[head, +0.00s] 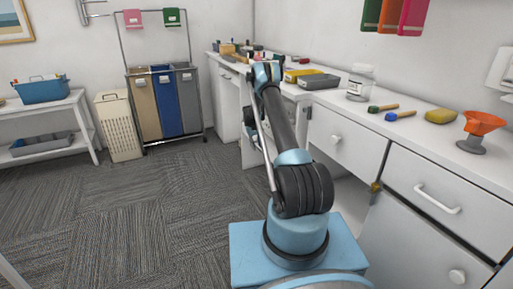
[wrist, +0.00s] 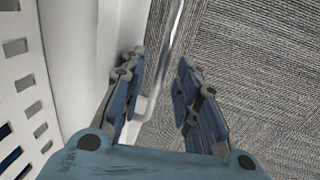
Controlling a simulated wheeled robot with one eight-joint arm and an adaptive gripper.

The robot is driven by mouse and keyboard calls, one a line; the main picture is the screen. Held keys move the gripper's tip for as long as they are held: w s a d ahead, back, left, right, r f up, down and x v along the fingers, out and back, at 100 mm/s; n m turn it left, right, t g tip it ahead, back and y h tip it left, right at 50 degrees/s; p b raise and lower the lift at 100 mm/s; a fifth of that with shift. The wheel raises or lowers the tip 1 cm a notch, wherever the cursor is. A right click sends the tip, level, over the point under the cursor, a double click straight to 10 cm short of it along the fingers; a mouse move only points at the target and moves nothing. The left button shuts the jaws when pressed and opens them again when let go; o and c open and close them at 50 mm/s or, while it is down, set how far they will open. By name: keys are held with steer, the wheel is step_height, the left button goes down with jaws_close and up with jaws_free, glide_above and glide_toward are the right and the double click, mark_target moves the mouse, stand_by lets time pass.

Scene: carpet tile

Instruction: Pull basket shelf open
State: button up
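In the wrist view, a white slotted basket wall (wrist: 38,115) fills the left side, beside a plain white front panel (wrist: 90,50). A pale bar handle (wrist: 147,105) stands out from this front. My gripper (wrist: 161,68) is open, with one blue-grey finger on each side of the bar. A gap shows between the bar and the right finger; whether the left finger touches it is unclear. In the head view my arm reaches the white counter unit and hides much of the basket area.
The white counter (head: 420,128) runs along the right wall with a jar (head: 360,82), brushes and an orange funnel (head: 483,124) on top. A laundry sorter (head: 168,103) and a white hamper (head: 118,125) stand at the back. The carpet (head: 130,215) on the left is clear.

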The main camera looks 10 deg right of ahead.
jaws_close()
